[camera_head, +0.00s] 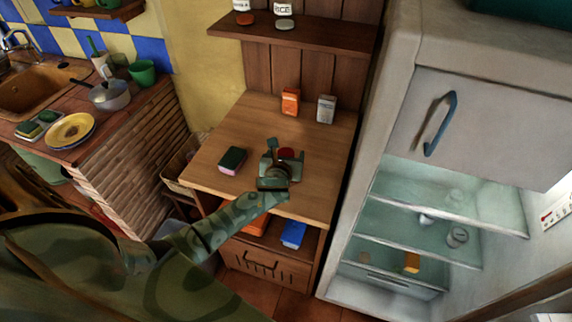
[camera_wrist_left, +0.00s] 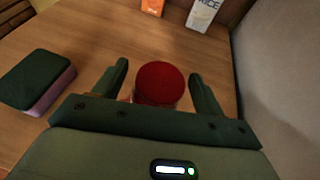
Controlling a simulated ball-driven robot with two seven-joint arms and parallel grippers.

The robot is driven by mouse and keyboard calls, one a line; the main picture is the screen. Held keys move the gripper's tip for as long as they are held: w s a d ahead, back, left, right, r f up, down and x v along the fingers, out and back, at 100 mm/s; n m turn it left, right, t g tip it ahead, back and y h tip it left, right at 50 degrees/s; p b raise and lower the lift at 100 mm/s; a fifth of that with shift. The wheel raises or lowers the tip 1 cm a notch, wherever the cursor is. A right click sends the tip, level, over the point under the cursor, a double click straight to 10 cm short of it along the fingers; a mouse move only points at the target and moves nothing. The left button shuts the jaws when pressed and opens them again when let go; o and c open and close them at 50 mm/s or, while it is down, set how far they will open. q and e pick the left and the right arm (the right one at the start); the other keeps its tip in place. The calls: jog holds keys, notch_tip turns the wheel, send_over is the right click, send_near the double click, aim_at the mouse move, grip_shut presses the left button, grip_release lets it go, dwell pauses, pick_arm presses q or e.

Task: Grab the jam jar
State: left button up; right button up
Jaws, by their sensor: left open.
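The jam jar has a round red lid. In the left wrist view the jar (camera_wrist_left: 160,84) stands between the two fingers of my left gripper (camera_wrist_left: 160,88), with a gap on each side of the lid. Its lower part is mostly hidden by the gripper body. In the head view only a bit of the red lid (camera_head: 286,153) shows past my left gripper (camera_head: 284,157), which is over the wooden table. The left gripper is open. My right gripper is not in view.
A green and pink sponge (camera_head: 232,160) lies left of the gripper on the wooden table (camera_head: 215,150). An orange box (camera_head: 290,102) and a white rice box (camera_head: 326,109) stand at the back. The open fridge (camera_head: 385,175) is to the right.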

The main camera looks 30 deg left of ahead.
pick_arm(q)
jog(key=c, duration=1.1)
jog(key=shift+r, duration=0.1)
jog(key=shift+c, duration=1.1)
jog(key=shift+r, duration=0.1)
